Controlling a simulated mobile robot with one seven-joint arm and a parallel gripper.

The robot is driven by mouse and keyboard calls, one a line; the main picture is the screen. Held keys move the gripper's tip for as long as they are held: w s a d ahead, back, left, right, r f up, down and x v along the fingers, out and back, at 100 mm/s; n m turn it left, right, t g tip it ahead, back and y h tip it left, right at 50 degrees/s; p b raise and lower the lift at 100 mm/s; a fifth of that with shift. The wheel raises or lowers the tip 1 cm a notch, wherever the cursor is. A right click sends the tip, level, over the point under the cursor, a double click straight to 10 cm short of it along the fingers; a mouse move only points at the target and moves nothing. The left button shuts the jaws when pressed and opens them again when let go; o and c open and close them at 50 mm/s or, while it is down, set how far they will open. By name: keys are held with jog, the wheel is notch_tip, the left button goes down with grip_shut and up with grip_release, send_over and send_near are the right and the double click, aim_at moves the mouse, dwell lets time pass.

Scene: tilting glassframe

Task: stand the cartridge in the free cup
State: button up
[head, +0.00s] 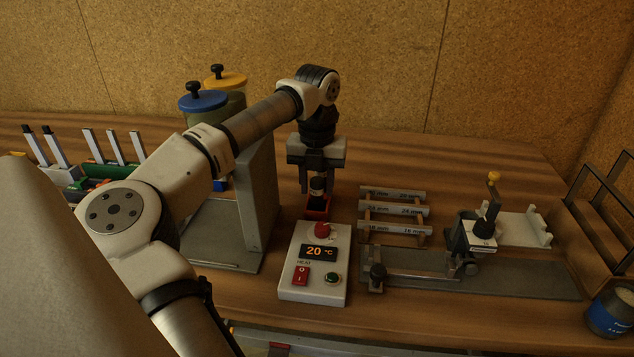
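My gripper (318,178) points straight down near the middle of the head view, its two fingers on either side of a small dark cylinder with a pale band, which looks like the cartridge (318,187). The cartridge looks upright. Its lower end is at or just above a small red, dark-mouthed holder (317,209), which looks like a cup; I cannot tell whether it is inside it. I cannot tell whether the fingers touch the cartridge. No other cup stands out clearly.
A white heater box (313,264) reading 20 °C stands just in front of the red holder. A rack of labelled bars (394,210) and a metal clamp fixture (470,262) lie to the right. A grey upright stand (256,195) and lidded jars (204,97) are to the left.

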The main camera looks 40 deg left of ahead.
jog(key=shift+o, duration=0.9)
jog(key=shift+r, duration=0.15)
notch_tip(320, 180, up, 12)
jog(key=p, duration=0.8)
dwell(0.5)
